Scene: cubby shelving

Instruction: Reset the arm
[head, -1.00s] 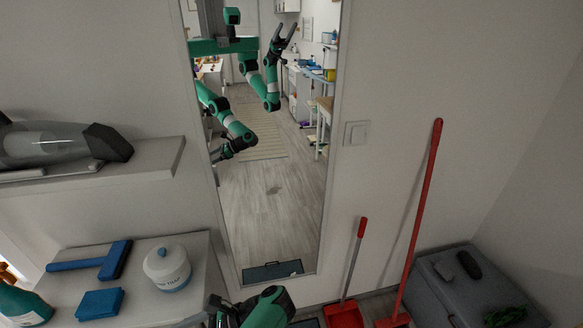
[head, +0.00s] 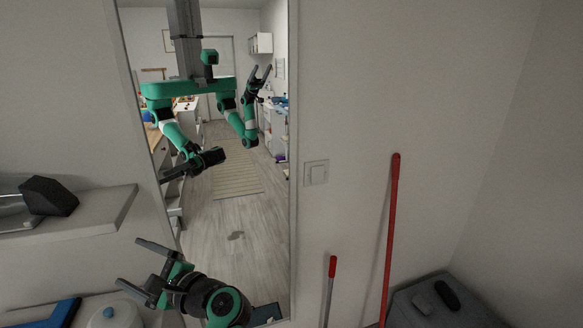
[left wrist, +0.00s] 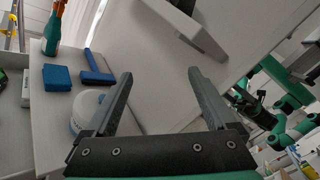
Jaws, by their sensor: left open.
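My left gripper (head: 127,261) is in the lower left of the head view, in front of the mirror and wall. Its two black fingers are spread apart with nothing between them. In the left wrist view the open fingers (left wrist: 160,74) point toward the counter and wall, with only empty space between the tips. My right gripper does not show directly.
The mirror (head: 235,215) reflects my own arms. A wall shelf (head: 85,219) is at left. Below are a white round container (left wrist: 86,108), a blue sponge (left wrist: 57,77) and a spray bottle (left wrist: 53,30). Red-handled tools (head: 391,230) and a grey bin (head: 440,305) stand at right.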

